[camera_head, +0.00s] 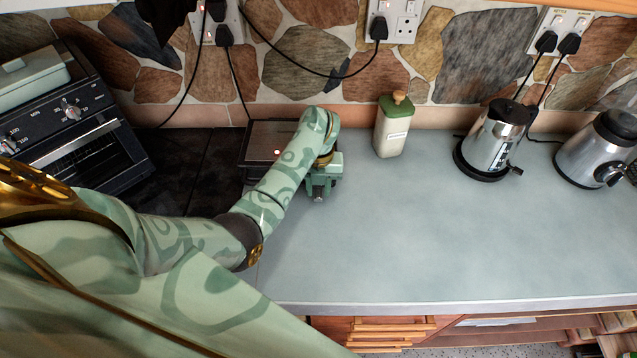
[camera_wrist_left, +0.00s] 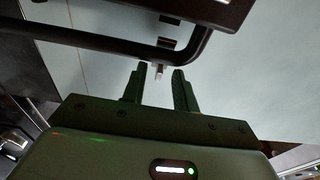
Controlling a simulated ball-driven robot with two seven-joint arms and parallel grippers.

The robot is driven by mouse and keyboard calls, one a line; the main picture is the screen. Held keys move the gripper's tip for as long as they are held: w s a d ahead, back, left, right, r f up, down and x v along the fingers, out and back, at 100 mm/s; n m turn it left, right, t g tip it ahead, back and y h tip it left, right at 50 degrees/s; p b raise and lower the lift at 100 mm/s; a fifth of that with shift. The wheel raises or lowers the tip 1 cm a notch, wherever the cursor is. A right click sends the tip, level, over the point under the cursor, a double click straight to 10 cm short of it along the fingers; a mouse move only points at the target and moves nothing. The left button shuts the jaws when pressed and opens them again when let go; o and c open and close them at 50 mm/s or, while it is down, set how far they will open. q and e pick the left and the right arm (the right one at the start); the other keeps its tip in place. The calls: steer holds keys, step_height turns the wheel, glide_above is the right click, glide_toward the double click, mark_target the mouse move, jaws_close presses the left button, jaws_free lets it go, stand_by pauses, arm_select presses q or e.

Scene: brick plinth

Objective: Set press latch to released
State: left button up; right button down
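The press (camera_head: 262,135) is a dark, flat-topped appliance with a small red light, at the back of the counter. My left arm covers its right part. My left gripper (camera_head: 319,194) is at its front right corner, pointing down. In the left wrist view, the two fingers of my left gripper (camera_wrist_left: 159,76) stand apart with a gap between them. The press's black bar handle (camera_wrist_left: 115,45) crosses just beyond the fingertips. A small pale-tipped tab, perhaps the latch (camera_wrist_left: 158,70), shows between the fingertips; whether they touch it I cannot tell. My right gripper is out of view.
A cream canister (camera_head: 392,128) with a green lid stands right of the press. A kettle (camera_head: 493,140) and another steel appliance (camera_head: 595,150) stand farther right. A black oven (camera_head: 75,125) is at the left. The counter's (camera_head: 430,230) front and middle are clear. Cords hang from wall sockets (camera_head: 395,20).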

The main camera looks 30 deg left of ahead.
arm_select(q)
step_height(320, 180, up, 16)
steer(key=p, duration=0.5)
steer(key=shift+w+a+r+p, duration=0.15)
steer(key=shift+w+a+p, duration=0.1)
steer(key=shift+w+p, duration=0.15)
